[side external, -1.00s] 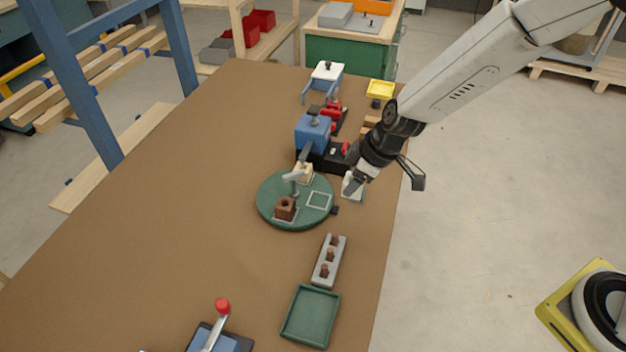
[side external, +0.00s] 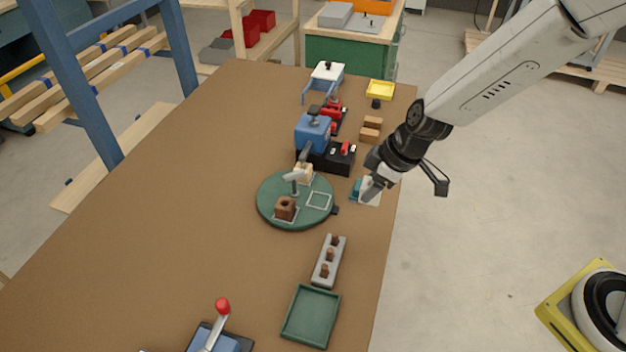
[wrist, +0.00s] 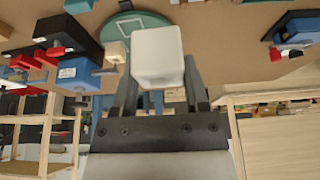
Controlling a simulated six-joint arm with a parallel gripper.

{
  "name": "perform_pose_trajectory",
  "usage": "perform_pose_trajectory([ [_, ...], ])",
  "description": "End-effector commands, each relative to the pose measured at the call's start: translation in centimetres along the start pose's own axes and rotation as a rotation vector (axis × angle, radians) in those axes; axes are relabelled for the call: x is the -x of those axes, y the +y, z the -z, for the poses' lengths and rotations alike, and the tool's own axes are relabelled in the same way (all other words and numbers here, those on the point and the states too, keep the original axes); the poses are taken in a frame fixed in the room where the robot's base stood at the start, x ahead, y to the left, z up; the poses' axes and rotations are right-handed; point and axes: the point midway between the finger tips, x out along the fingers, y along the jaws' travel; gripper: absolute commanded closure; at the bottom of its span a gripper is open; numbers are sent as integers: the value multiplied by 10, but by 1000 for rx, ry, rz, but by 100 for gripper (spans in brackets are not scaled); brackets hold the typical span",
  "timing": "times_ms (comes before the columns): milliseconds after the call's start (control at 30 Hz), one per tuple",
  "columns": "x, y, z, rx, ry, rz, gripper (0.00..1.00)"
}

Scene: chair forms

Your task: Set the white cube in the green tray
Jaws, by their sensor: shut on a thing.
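The white cube (wrist: 158,55) is held between the two fingers of my gripper (wrist: 160,78) in the wrist view. In the side external view my gripper (side external: 371,187) is at the table's right edge, with the pale cube partly hidden at its fingertips. The green tray (side external: 311,317) lies empty near the front right of the table, well in front of my gripper. The tray cannot be made out in the wrist view.
A teal item (side external: 355,190) lies just left of my gripper. A round green turntable (side external: 272,205) with a brown block stands farther left. A grey rack with brown pegs (side external: 321,273) lies just behind the tray. A red-knobbed lever (side external: 222,306) stands to the tray's left.

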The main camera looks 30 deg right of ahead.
Motion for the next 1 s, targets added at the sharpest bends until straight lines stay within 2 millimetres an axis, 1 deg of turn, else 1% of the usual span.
perform_pose_trajectory([
  [333, -2, -4, 2, 26, 0, 11, 100],
  [567, -12, -19, 8, 143, -1, 60, 100],
  [667, -19, -31, 12, 233, 0, 99, 100],
  [767, -28, -48, 17, 355, -1, 149, 100],
  [867, -39, -68, 22, 502, -1, 211, 100],
  [1000, -55, -103, 27, 745, -1, 312, 100],
])
